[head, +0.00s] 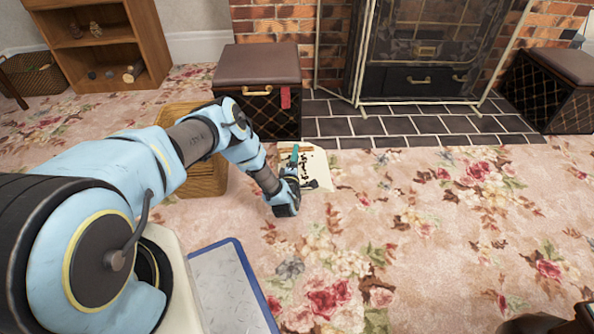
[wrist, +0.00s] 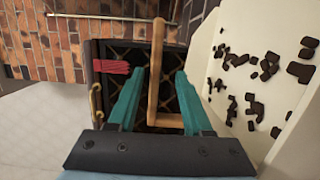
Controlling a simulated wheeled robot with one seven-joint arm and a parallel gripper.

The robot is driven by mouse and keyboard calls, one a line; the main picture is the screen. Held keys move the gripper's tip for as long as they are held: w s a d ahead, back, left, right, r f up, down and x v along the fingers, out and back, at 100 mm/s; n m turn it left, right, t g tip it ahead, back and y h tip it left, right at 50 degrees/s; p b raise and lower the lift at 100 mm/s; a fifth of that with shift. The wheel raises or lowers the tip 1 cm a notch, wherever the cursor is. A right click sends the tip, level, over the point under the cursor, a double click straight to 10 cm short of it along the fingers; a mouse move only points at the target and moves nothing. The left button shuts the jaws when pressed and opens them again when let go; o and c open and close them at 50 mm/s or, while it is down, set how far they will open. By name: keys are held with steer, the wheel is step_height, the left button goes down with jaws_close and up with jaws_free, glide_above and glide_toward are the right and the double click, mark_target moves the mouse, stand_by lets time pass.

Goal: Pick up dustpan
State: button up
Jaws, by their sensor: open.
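My gripper (head: 294,158) is low over the carpet, just in front of the black box, its teal fingers partly showing. In the wrist view my gripper (wrist: 163,72) is open, with both teal fingers apart. A slim wooden bar (wrist: 156,85) shows between the fingers and bends to the right at its lower end; it looks like a handle, but I cannot tell whether it is the dustpan's or whether it touches a finger. A cream sheet or pan (wrist: 228,85) with several dark bits lies to the right of the fingers. It also shows beside my gripper in the head view (head: 323,163). No dustpan is clearly recognisable.
A black box seat (head: 258,85) with a brown lid and red tag stands behind my gripper. A wicker basket (head: 208,178) is partly behind my arm. The tiled hearth (head: 400,127) and fireplace screen (head: 425,45) are beyond. The carpet at right is mostly clear.

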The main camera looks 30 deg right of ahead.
steer(key=x, duration=0.1)
steer(key=b+x, duration=0.1)
steer(key=x, duration=0.1)
steer(key=b+x, duration=0.1)
steer(key=x, duration=0.1)
steer(key=shift+w+d+r, duration=0.1)
steer(key=shift+d+r, duration=0.1)
steer(key=shift+r, duration=0.15)
steer(key=shift+c, duration=0.3)
jaws_close()
stand_by(0.8)
